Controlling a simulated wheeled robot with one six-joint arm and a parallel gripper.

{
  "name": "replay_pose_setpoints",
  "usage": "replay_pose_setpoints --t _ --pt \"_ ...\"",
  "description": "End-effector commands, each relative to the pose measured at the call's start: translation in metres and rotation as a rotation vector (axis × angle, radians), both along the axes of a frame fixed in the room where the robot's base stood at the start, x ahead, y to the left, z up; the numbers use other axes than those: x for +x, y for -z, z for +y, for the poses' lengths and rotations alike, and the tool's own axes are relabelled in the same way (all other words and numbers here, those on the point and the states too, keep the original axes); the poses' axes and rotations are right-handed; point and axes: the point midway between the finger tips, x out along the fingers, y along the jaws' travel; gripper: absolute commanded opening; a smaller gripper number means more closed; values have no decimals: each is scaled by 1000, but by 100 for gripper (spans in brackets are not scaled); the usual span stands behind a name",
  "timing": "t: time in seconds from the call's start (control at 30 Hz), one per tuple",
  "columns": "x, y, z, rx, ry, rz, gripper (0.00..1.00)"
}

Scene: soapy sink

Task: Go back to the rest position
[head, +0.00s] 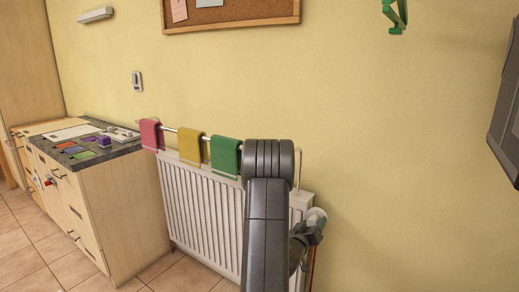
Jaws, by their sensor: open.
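My dark grey arm rises from the bottom edge, right of the middle of the head view, up to a thick rounded joint in front of the radiator. Beyond it, a smaller dark and pale grey shape shows at its right side; I cannot tell its parts apart. My gripper's fingers cannot be made out in this view. The rest position itself has no visible mark.
A white radiator (203,208) stands against the yellow wall. Its rail holds a red towel (151,134), a yellow towel (190,146) and a green towel (226,157). A counter (125,195) stands at left. A dark panel (507,115) is at the right edge.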

Motion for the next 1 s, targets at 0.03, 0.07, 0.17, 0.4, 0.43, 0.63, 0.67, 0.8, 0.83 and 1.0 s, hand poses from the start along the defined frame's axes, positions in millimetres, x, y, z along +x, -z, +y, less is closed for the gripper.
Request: replay_pose_setpoints --t 0.03,0.07,0.17,0.4,0.43,0.63,0.67,0.8,0.83,1.0 --pt "0 0 0 29 0 -19 61" --pt "0 0 0 49 0 -33 61" --pt "0 0 0 111 0 -76 61" --pt "0 1 1 224 0 -152 61" --pt "0 1 1 231 0 -156 61" --pt "0 1 1 262 0 -176 61" --pt "0 1 1 262 0 -177 61" --pt "0 1 1 262 -1 -177 61" --pt "0 1 1 261 -1 -177 61" --pt "1 -1 3 264 -6 -176 61"
